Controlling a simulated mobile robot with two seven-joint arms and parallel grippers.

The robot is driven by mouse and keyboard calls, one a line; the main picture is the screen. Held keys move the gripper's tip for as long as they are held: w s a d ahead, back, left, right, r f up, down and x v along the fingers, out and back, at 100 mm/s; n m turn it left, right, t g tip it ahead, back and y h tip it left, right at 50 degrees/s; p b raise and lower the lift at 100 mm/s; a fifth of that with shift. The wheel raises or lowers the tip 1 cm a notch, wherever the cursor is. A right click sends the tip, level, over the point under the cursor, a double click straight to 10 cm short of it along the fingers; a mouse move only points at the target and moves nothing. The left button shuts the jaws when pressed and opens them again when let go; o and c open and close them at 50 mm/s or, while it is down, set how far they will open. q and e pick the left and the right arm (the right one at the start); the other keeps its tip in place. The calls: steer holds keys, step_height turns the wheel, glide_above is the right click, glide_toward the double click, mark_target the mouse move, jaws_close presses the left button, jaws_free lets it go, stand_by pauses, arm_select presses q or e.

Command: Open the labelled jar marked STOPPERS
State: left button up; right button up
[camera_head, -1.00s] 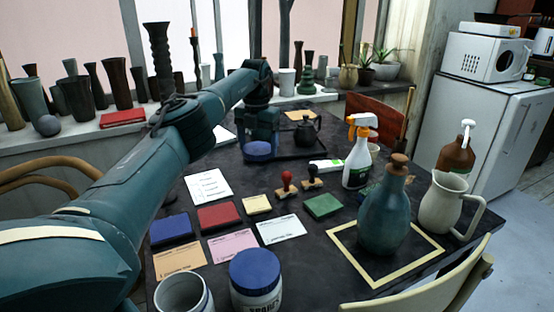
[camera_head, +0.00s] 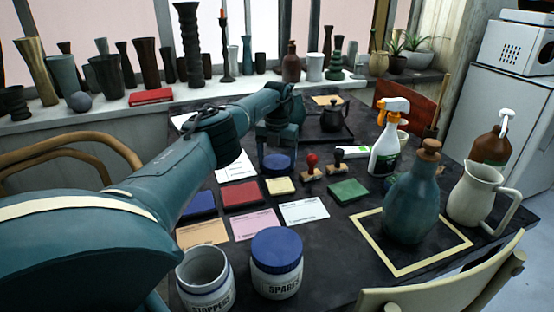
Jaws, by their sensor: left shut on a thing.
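The jar marked STOPPERS (camera_head: 205,281) stands at the near left edge of the table, upright, with its mouth uncovered. Its white inside shows. My left gripper (camera_head: 278,146) is shut on a round blue lid (camera_head: 278,163), well away from the jar, over the middle of the table behind the coloured pads. I cannot tell whether the lid touches the table. The jar marked SPARES (camera_head: 277,270) stands just right of the open jar, with a blue lid on. My right gripper is not in view.
Flat pads and cards, including a red pad (camera_head: 243,194), lie between the lid and the jars. Two stamps, a spray bottle (camera_head: 388,142), a teal bottle (camera_head: 412,205) and a cream pitcher (camera_head: 478,195) stand to the right.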

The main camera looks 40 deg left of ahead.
arm_select(q)
steer(key=shift+r, duration=0.1)
steer(key=shift+f, duration=0.25)
steer(key=o, duration=1.1)
steer(key=shift+r, duration=0.1)
